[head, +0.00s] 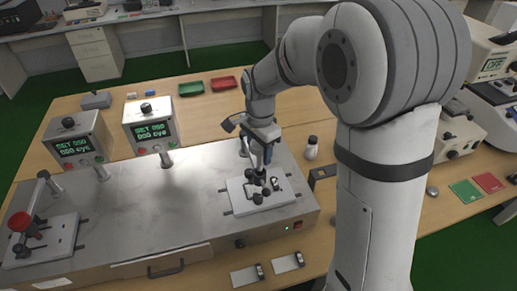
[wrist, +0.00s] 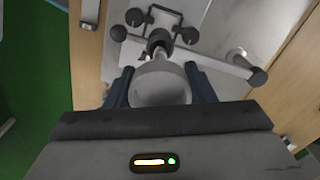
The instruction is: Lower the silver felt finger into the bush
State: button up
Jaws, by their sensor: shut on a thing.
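My gripper (head: 262,168) points down over the right end of the steel bench unit. In the wrist view its two dark blue fingers (wrist: 161,86) are closed on the sides of a rounded silver-grey piece, the silver felt finger (wrist: 162,82). Just beyond it is a dark collar, which looks like the bush (wrist: 159,42), on a frame with black knobs. The felt finger's lower end is hidden, so I cannot tell whether it is in the bush. In the head view the knobbed frame (head: 257,197) stands below my gripper on a pale plate (head: 240,204).
The steel unit (head: 190,205) has a second pale plate with a red-knobbed arm (head: 20,222) at left. Two display boxes (head: 150,125) stand behind. Green (head: 191,88) and red (head: 222,83) trays lie farther back. A small bottle (head: 311,148) stands right of my gripper.

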aim_at(259, 167)
jog(key=shift+f+b, duration=1.2)
jog(key=shift+f, duration=0.55)
jog(key=shift+f+b, duration=1.3)
jog(key=shift+f, duration=0.45)
jog(key=shift+f, duration=0.1)
